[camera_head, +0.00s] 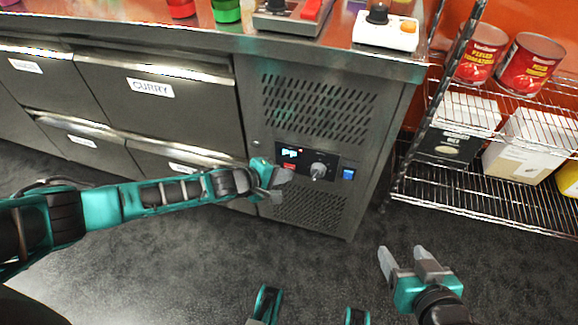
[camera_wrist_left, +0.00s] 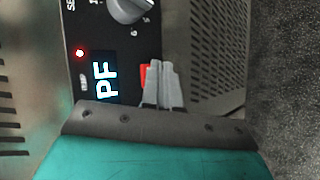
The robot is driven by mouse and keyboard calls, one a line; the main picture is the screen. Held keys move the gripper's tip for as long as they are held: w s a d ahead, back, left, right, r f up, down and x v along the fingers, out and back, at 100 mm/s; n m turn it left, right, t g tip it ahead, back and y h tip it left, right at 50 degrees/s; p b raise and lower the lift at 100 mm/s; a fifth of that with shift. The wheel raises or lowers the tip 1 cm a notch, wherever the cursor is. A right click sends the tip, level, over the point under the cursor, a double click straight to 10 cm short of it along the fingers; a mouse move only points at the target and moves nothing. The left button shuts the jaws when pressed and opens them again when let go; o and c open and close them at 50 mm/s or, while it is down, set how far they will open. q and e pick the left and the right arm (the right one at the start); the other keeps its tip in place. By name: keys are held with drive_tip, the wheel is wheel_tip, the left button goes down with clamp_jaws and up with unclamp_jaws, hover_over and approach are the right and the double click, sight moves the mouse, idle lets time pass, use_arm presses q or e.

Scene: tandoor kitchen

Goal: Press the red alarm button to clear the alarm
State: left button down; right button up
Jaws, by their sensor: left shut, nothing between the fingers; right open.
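The red alarm button (camera_head: 288,166) is on the black control panel (camera_head: 322,176) of the steel counter's front, below a lit display reading "PF". In the left wrist view the red button (camera_wrist_left: 145,71) shows just beside my left fingers, partly hidden by them. My left gripper (camera_head: 284,178) is shut and empty, its fingertips at the panel close to the button. In the left wrist view my left gripper (camera_wrist_left: 162,66) covers part of the button; I cannot tell whether they touch. My right gripper (camera_head: 406,252) is open and empty, low above the floor at the right.
A red light (camera_wrist_left: 79,53) glows near the display. Drawers (camera_head: 150,90) lie to the left. A wire rack (camera_head: 480,185) with cans and boxes stands right. The floor in front is clear.

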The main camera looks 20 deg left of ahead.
use_arm(q)
drive_tip(key=shift+w, duration=0.4)
idle(0.5)
drive_tip(key=shift+s, duration=0.1)
drive_tip(key=shift+s+r+p, duration=0.1)
drive_tip(key=shift+s+p, duration=0.25)
drive_tip(key=shift+s, duration=0.4)
drive_tip(key=shift+s+p, duration=0.1)
drive_tip(key=shift+p, duration=0.2)
